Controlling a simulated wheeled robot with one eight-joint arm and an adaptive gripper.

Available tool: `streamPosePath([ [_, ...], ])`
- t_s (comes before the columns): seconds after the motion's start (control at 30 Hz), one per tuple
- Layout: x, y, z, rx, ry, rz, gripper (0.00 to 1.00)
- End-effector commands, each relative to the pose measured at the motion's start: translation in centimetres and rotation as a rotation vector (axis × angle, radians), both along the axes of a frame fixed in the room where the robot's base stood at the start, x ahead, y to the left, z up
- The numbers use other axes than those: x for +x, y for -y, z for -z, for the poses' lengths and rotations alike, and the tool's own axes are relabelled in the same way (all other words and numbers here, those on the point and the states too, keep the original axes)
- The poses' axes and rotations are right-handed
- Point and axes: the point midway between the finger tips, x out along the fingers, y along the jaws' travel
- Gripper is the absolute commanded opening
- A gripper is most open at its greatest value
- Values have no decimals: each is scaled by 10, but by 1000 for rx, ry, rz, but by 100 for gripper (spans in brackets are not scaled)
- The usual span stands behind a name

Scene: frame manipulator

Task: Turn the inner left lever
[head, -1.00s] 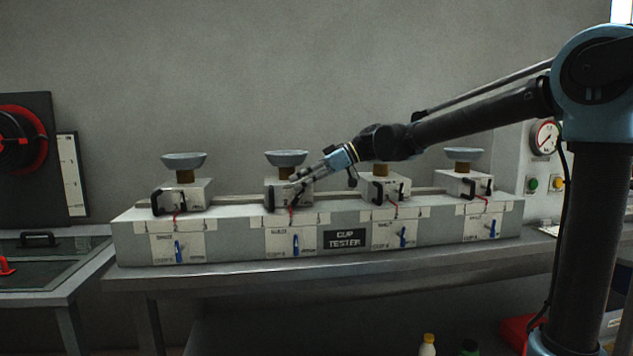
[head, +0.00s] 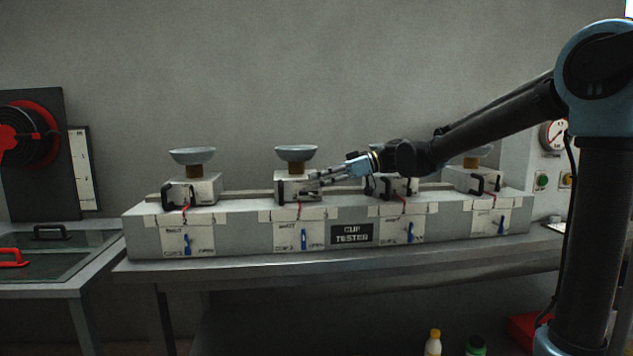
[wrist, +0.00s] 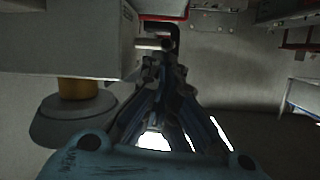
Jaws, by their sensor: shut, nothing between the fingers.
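The tester (head: 240,238) is a long grey unit with several stations, each with a blue lever on its front panel. The inner left lever (head: 304,240) is on the second panel from the left and stands roughly upright. Above it is a white box (head: 298,183) with a black handle at its left end and a grey-blue cup on top. My gripper (head: 309,188) is shut and empty, at the front right of this box, above the lever and apart from it. In the wrist view my gripper (wrist: 160,68) points towards a black handle (wrist: 174,36); contact is unclear.
The other blue levers, at the outer left (head: 187,243), inner right (head: 410,232) and outer right (head: 502,225), line the same front. My arm passes over the right stations. The bench edge (head: 350,262) in front is clear.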

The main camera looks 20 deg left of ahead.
Motion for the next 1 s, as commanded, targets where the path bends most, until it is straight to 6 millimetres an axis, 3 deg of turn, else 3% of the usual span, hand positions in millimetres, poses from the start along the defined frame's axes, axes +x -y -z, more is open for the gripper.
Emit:
streamPosePath([
  [0.03,-1,4,9,-13,10,-2,0],
  [0.3,2,8,13,-13,9,0,0],
  [1.0,0,8,8,-13,7,-6,0],
])
